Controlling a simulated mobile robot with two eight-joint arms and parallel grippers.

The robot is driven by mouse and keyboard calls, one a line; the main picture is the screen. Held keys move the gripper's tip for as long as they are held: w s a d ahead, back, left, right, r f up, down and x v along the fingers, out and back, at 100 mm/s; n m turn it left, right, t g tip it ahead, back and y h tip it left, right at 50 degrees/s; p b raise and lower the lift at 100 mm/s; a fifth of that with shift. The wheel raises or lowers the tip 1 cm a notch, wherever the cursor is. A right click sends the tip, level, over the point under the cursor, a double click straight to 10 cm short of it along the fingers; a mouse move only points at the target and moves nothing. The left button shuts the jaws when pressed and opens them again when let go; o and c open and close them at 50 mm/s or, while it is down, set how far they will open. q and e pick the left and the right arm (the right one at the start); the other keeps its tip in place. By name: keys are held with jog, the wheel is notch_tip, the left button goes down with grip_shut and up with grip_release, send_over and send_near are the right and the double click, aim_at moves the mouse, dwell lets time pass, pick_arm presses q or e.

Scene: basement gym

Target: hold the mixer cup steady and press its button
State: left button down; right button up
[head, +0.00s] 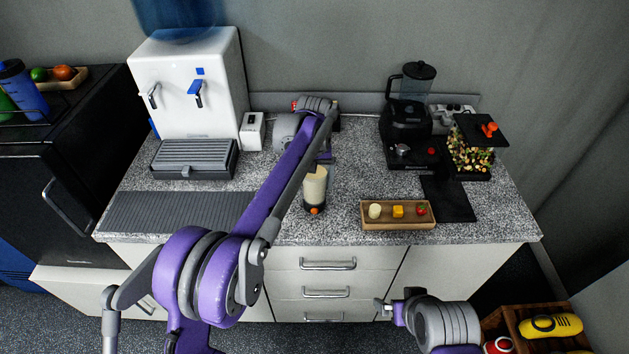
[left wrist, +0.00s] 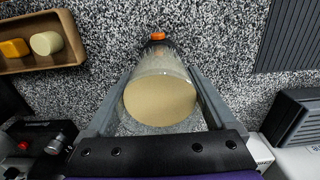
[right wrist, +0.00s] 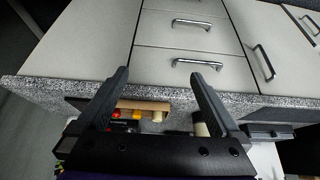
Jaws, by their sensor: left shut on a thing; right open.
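The mixer cup (head: 315,187) stands upright on the speckled counter, a clear cup with cream-coloured contents and a dark base. Its orange button (head: 314,211) faces the front edge. In the left wrist view the cup (left wrist: 160,98) lies between my left gripper's (left wrist: 160,80) two fingers, which are shut on it; the orange button (left wrist: 158,36) shows beyond it. In the head view my left arm partly hides that gripper (head: 322,160). My right gripper (head: 384,308) is open and empty, low in front of the drawers. Its spread fingers show in the right wrist view (right wrist: 160,85).
A wooden tray (head: 398,225) with small food pieces is right of the cup. A black blender (head: 408,115) and a dark mat (head: 448,195) stand farther right. A white water dispenser (head: 190,85) and a ribbed grey mat (head: 175,212) are left. Drawers (head: 328,264) are below.

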grip_shut()
dwell(0.3)
dwell(1.3)
